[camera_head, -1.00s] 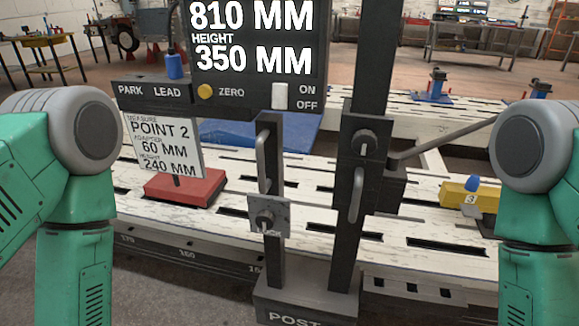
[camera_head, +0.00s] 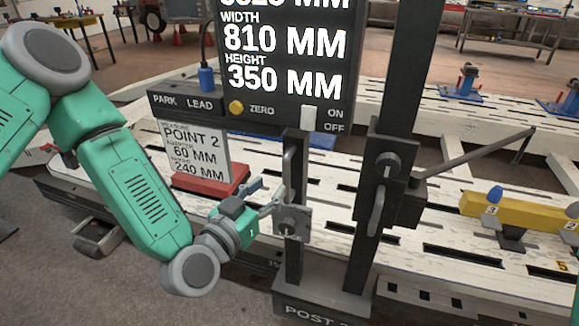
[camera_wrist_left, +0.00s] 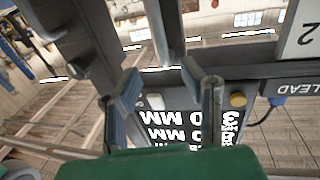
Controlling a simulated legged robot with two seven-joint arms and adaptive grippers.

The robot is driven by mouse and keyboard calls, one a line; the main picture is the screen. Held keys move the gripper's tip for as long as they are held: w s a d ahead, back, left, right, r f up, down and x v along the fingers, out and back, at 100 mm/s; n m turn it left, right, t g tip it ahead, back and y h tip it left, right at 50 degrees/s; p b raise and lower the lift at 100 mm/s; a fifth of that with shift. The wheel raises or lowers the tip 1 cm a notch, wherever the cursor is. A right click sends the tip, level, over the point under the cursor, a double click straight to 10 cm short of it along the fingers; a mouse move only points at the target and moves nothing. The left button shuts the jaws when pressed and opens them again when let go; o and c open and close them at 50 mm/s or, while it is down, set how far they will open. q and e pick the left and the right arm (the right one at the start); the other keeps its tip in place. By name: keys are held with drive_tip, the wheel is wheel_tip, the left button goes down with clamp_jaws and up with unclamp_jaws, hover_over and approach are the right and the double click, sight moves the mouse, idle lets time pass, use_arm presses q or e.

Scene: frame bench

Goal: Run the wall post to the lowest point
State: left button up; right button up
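The dark upright wall post (camera_head: 371,240) stands on a block marked POST (camera_head: 318,310) at the bench's front edge. Beside it, a thinner dark upright carries a grey plate with a knob (camera_head: 293,223) and a light vertical handle (camera_head: 289,168). The thicker post has its own knob (camera_head: 388,165) and handle (camera_head: 377,205). My left gripper (camera_head: 277,195) is open just left of the thin upright, close to its handle. In the left wrist view a light bar (camera_wrist_left: 157,30) lies between and beyond the two spread fingers (camera_wrist_left: 168,88); contact cannot be told. My right gripper is out of view.
A display (camera_head: 285,70) reads width 810 MM and height 350 MM, with a ZERO button and an ON/OFF switch. A card (camera_head: 192,152) reads POINT 2, adapter 60 MM, height 240 MM, above a red base (camera_head: 210,178).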

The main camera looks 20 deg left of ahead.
sight(284, 171)
use_arm(q)
drive_tip(key=x, duration=0.8)
drive_tip(key=shift+w+a, duration=0.15)
clamp_jaws()
